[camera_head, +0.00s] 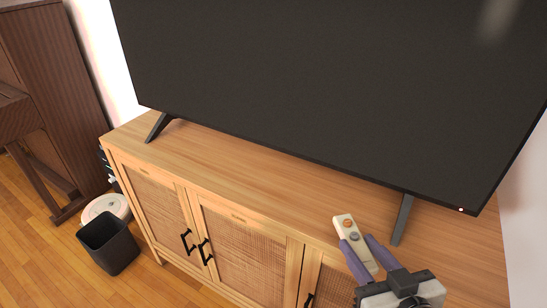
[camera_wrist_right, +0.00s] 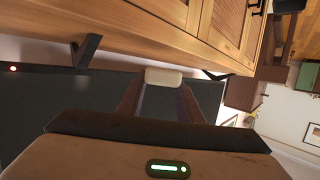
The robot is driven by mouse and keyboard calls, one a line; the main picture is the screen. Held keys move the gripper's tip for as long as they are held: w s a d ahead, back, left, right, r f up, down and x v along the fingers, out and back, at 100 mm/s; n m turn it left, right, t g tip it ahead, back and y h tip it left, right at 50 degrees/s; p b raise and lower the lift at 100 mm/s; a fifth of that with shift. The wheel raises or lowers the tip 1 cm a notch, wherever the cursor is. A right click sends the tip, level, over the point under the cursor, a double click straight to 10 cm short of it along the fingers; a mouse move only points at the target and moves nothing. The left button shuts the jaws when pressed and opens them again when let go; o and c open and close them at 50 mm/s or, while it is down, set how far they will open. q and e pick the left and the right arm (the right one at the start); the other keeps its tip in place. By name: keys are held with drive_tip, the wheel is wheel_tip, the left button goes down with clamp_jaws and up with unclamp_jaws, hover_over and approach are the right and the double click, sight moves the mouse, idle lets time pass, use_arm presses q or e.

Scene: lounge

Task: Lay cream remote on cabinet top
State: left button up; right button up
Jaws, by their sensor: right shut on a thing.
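The cream remote (camera_head: 352,237) is held in my right gripper (camera_head: 366,252) in the head view. The purple fingers are shut on its sides, and its buttons face up. The remote appears over the front right part of the cabinet top (camera_head: 270,165); I cannot tell whether it touches the wood. In the right wrist view the end of the remote (camera_wrist_right: 163,77) shows between the fingers (camera_wrist_right: 160,98). The cabinet is light wood with woven door panels and black handles. My left gripper is not in view.
A large black television (camera_head: 330,80) stands on the cabinet top, with one foot (camera_head: 402,219) just right of the remote. The wood left of the remote is clear. A dark bin (camera_head: 108,243) and a white round object (camera_head: 105,207) stand on the floor at left.

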drive_tip(key=shift+n+y, duration=0.4)
drive_tip(key=shift+y, duration=0.1)
drive_tip(key=s+d, duration=0.2)
drive_tip(key=s, duration=0.1)
drive_tip(key=s+d, duration=0.1)
drive_tip(key=s, duration=0.1)
drive_tip(key=shift+p, duration=0.4)
drive_tip(key=w+a, duration=0.1)
drive_tip(key=w, duration=0.4)
drive_tip(key=w+a+p, duration=0.1)
drive_tip(key=w, duration=0.5)
drive_tip(key=w+a, duration=0.1)
drive_tip(key=w, duration=0.5)
drive_tip(key=shift+w+a, duration=0.15)
drive_tip(key=shift+w+f, duration=0.1)
drive_tip(key=shift+f, duration=1.75)
drive_tip(key=o, duration=1.1)
drive_tip(key=shift+f, duration=0.15)
drive_tip(key=shift+c, duration=0.2)
drive_tip(key=v, duration=1.2)
drive_tip(key=shift+r, duration=0.25)
